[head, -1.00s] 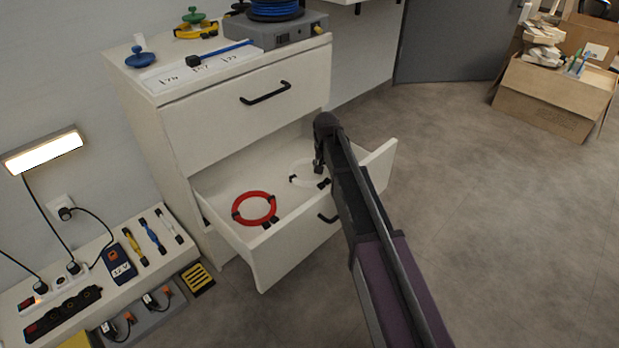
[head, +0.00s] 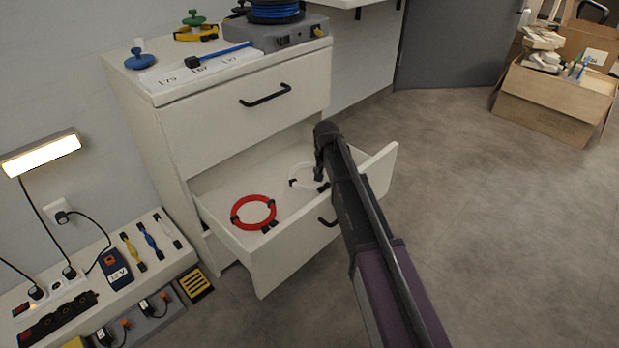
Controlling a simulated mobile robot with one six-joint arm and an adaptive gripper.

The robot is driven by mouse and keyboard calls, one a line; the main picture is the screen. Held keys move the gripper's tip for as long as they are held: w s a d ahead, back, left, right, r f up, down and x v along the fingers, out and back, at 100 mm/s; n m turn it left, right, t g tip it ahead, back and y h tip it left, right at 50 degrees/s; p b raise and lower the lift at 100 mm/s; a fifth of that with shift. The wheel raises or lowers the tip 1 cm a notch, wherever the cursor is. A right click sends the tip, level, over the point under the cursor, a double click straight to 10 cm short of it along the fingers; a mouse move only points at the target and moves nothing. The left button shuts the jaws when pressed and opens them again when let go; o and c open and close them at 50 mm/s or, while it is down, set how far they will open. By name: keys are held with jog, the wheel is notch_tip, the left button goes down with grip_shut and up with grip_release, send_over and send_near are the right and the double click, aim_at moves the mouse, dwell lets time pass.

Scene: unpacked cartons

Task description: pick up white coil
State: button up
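The white coil (head: 303,170) lies in the open lower drawer (head: 282,259) of the white cabinet, towards its right side. It has black ends or clips and is pale against the drawer floor. My arm comes in from the lower right, and my gripper (head: 322,158) is at its end, over the right part of the drawer. In this view it overlaps the coil's right edge. Its fingers are small and dark, and whether they are open or touch the coil cannot be made out.
A red coil (head: 253,212) lies to the left in the same drawer. The closed upper drawer (head: 240,112) is above. A low bench with a power strip (head: 58,316) and tools stands at left. An open carton (head: 552,102) is at far right; the floor between is free.

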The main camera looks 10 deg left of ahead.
grip_shut()
jog(key=shift+r, duration=0.1)
notch_tip(320, 180, up, 10)
jog(key=p, duration=1)
dwell(0.8)
